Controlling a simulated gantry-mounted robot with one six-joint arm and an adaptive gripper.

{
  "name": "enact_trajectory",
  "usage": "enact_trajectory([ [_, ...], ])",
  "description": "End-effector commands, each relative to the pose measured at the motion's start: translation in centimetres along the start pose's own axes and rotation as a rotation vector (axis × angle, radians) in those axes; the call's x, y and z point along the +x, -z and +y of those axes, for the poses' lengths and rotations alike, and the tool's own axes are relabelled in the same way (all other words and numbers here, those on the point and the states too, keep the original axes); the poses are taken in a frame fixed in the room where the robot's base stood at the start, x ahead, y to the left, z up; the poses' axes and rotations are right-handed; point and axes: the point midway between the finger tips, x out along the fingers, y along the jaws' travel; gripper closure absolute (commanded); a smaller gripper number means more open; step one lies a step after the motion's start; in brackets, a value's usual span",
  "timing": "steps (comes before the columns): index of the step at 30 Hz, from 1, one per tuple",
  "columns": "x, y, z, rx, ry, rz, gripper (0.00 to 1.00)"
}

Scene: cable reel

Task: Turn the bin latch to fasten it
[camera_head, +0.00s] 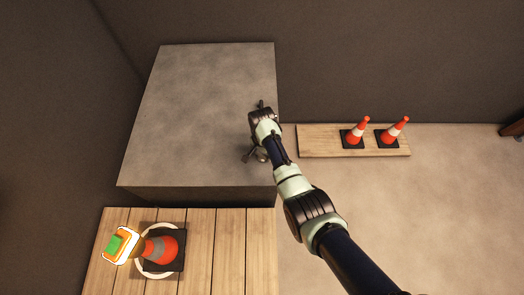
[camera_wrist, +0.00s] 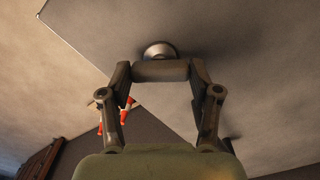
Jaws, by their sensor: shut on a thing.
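A large grey box-like bin (camera_head: 205,100) stands at the back left in the head view, and its flat grey face (camera_wrist: 240,35) fills much of the wrist view. A round metallic piece of the latch (camera_wrist: 158,48) shows against that face, just beyond my fingertips.
Two orange-and-white cones (camera_head: 354,133) (camera_head: 392,133) stand on a wooden board (camera_head: 313,142) right of the bin. In front, a wooden platform (camera_head: 232,250) carries another cone (camera_head: 160,250) and an orange-white object with a green top (camera_head: 119,245).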

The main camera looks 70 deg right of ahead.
Motion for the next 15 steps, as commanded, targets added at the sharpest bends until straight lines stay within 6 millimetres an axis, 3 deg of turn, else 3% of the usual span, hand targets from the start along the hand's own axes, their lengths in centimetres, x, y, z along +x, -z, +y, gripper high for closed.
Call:
enact_trajectory([
  [15,-0.12,0.01,-0.04,-0.434,0.001,0.0,0.72],
])
